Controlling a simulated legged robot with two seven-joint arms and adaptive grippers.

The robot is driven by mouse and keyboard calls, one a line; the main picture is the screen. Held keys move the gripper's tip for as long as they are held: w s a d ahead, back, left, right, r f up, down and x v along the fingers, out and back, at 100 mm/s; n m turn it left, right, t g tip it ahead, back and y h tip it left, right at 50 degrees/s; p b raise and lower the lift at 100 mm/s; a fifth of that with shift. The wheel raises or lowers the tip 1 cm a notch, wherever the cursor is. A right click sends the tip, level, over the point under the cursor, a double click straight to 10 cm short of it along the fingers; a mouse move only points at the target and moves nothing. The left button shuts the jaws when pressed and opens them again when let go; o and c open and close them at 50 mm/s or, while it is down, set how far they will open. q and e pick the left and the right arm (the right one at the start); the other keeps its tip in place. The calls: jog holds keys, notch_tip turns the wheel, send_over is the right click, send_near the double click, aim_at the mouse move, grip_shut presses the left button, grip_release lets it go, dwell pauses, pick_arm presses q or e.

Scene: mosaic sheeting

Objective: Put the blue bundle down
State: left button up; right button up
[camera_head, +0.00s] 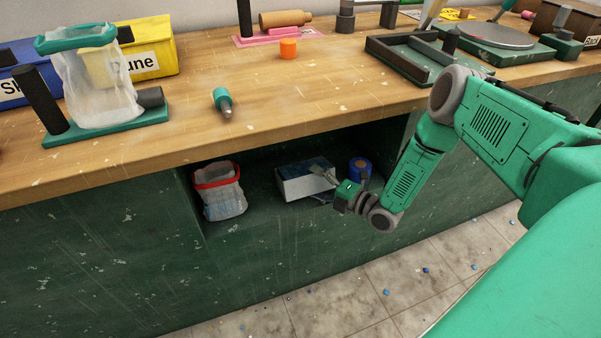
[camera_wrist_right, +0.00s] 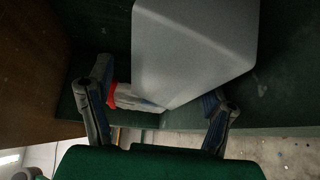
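In the head view, a white-sided block with a blue-grey top (camera_head: 300,184) lies on the shelf under the bench. A blue cylinder (camera_head: 360,168) stands right of it. I cannot tell which of the two is the blue bundle. My right gripper (camera_head: 320,172) reaches into the shelf at the block's right end. In the right wrist view, its fingers (camera_wrist_right: 160,100) stand wide apart, with a gap between the left finger and a large plain grey block (camera_wrist_right: 195,50) ahead. Nothing is visibly clamped. My left gripper is not in view.
A clear bag with a red rim (camera_head: 219,190) stands at the shelf's left; its rim also shows in the wrist view (camera_wrist_right: 112,95). The worktop (camera_head: 300,90) overhangs the shelf and carries a bag stand, bins, a green-capped tool (camera_head: 222,101) and a tray.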

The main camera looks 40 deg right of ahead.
jog(key=v, duration=0.5)
jog(key=shift+p, duration=0.4)
jog(key=o, duration=0.7)
jog(key=v, duration=1.2)
jog(key=shift+w, duration=0.1)
